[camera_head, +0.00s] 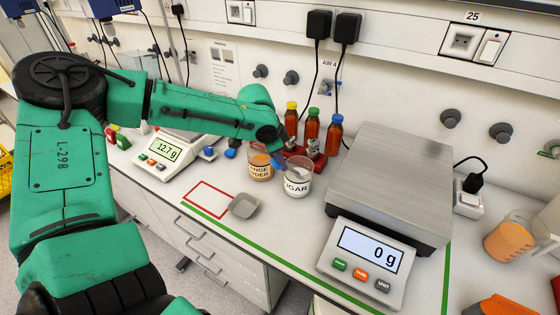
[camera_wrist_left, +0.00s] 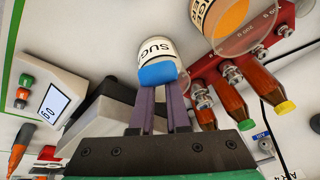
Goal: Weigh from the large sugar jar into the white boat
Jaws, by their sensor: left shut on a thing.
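The jar labelled SUGAR (camera_head: 297,187), with white contents, stands on the bench beside the large balance. It also shows in the left wrist view (camera_wrist_left: 157,49). A small shallow grey boat (camera_head: 244,206) sits on the bench left of the jar; I see no clearly white boat. The large balance (camera_head: 388,182) has a bare steel pan and its display (camera_head: 370,248) reads 0 g. My right gripper is not in view.
A jar with an orange powder label (camera_head: 260,167) stands close behind-left of the sugar jar. A smaller balance (camera_head: 165,155) reads 12.7 g. A red outline (camera_head: 207,199) marks free bench. A beaker with orange contents (camera_head: 508,241) stands right.

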